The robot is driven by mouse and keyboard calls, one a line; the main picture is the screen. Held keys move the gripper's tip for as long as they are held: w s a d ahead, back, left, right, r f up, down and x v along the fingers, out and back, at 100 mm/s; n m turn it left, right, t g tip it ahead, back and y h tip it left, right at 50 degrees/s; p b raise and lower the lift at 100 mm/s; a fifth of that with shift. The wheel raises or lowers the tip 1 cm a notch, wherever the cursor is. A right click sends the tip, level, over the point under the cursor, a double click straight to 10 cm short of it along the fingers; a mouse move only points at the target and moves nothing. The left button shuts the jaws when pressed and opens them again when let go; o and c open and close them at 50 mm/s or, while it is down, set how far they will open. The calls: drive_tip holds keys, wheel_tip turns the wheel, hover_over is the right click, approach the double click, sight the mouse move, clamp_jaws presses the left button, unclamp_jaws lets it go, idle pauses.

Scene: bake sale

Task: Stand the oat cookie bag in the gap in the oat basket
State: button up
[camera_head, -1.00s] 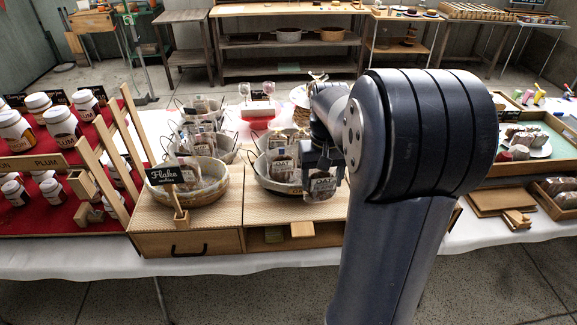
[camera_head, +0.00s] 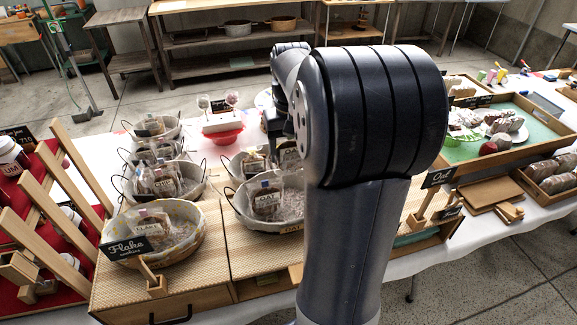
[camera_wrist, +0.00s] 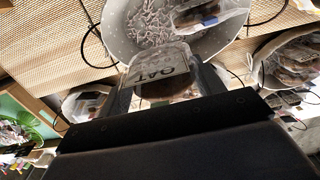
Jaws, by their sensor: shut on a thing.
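The oat basket (camera_wrist: 118,35) is round and pale, with shredded paper inside. One oat bag (camera_wrist: 205,14) stands at one side, beside open shredded paper. In the head view the basket (camera_head: 240,207) shows that bag (camera_head: 266,203) at its left; my arm hides its right part.
The flake basket (camera_head: 195,240) with its sign (camera_head: 128,247) stands to the left on a woven-top stand. More bagged baskets (camera_head: 187,187) stand behind. An "Oat" sign (camera_head: 438,177) stands right of my arm.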

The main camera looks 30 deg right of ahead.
sight(291, 165)
drive_tip(key=shift+f, duration=2.05)
drive_tip(key=shift+f, duration=0.1)
drive_tip(key=shift+f+b, duration=0.35)
drive_tip(key=shift+f, duration=0.2)
drive_tip(key=o, duration=0.7)
wheel_tip(291, 165, up, 13)
drive_tip(key=shift+r+p, duration=0.15)
drive_tip(key=shift+p, duration=0.55)
